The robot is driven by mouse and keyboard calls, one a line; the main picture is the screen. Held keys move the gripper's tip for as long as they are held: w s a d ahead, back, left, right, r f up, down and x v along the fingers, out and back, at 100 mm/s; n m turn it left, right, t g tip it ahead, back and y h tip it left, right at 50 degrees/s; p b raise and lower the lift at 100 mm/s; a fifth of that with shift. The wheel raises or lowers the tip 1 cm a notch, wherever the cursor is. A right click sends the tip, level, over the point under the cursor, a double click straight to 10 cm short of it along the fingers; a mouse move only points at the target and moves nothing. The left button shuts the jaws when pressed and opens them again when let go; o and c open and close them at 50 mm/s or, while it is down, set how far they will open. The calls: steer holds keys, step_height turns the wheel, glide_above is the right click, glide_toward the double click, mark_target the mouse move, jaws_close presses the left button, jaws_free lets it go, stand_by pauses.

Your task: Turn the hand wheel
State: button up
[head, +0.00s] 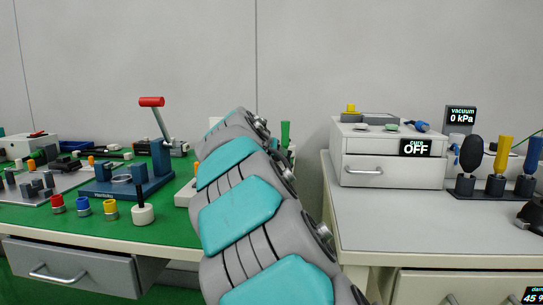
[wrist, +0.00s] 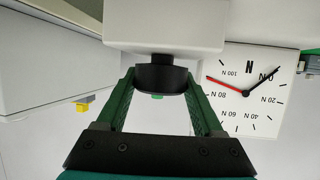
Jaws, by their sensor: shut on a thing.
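In the wrist view, the black hand wheel (wrist: 160,76) sits under a white housing (wrist: 165,25). My gripper (wrist: 160,88) has its green fingers on either side of the wheel and is shut on it. A white dial (wrist: 262,95) marked in N stands right of the wheel. Its black needle points to the upper right near 0, and its red needle to the upper left. In the head view, my arm covers the place where the gripper works, so the wheel does not show there.
In the head view, a green-topped bench (head: 175,222) at left carries a blue lever press (head: 130,185) with a red handle and several small parts. A grey bench (head: 400,225) at right holds a drawer box (head: 388,172) and upright handles (head: 500,160). A gap separates the benches.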

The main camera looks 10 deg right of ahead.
steer(key=o, duration=1.4)
steer(key=shift+v, duration=3.9)
steer(key=shift+a, duration=0.1)
